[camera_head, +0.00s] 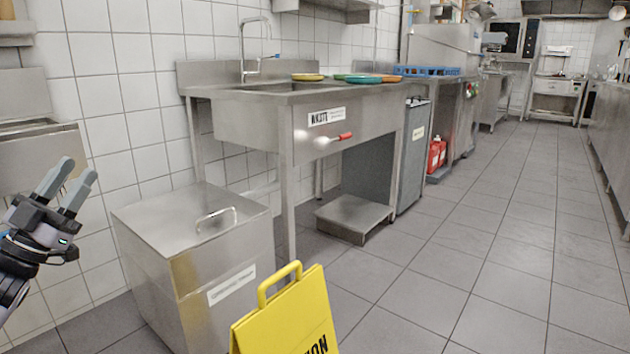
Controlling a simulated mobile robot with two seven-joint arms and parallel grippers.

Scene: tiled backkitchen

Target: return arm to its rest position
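My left gripper (78,170) is at the left edge of the head view. Its two grey fingers point up and to the right, apart from each other, with nothing between them. It is in front of the tiled wall, to the left of a steel bin, and appears to touch nothing. Part of my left arm shows below it at the picture's edge. My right gripper is not in view.
A lidded steel bin (195,222) and a yellow caution sign (283,318) stand nearby. Behind is a steel sink table (262,112) with coloured plates (358,79). The tiled floor (480,250) at right is clear.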

